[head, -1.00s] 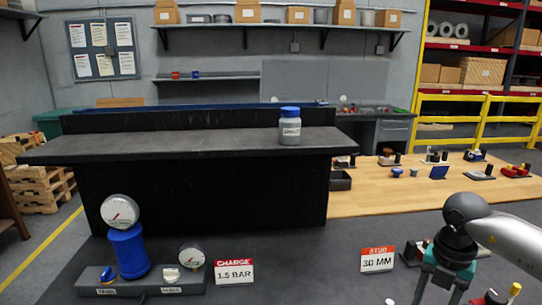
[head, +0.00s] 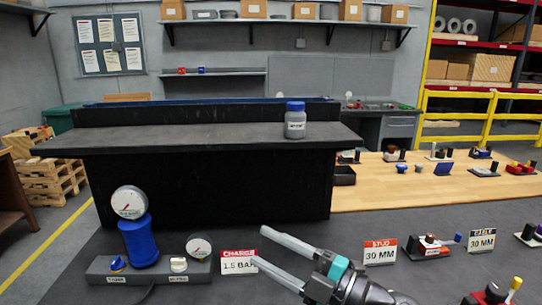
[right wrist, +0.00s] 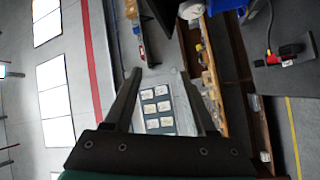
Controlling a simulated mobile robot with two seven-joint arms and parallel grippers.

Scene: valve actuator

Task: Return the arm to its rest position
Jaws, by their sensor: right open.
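My right gripper (head: 258,246) is open and empty in the head view. Its two grey fingers point left, above the dark table. One fingertip overlaps the edge of the red-and-white "CHARGE 1.5 BAR" sign (head: 236,262) in the picture; I cannot tell if they touch. In the right wrist view the open jaws (right wrist: 160,78) have nothing between them but the distant wall and boards. My left gripper is not in view.
A blue cylinder (head: 139,240) with gauges stands on a grey base (head: 150,271) at the left. "STUD 30 MM" (head: 380,252) and "CABLE 30 MM" (head: 481,240) signs stand at the right. A blue-lidded jar (head: 295,122) sits on the black raised shelf (head: 210,138).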

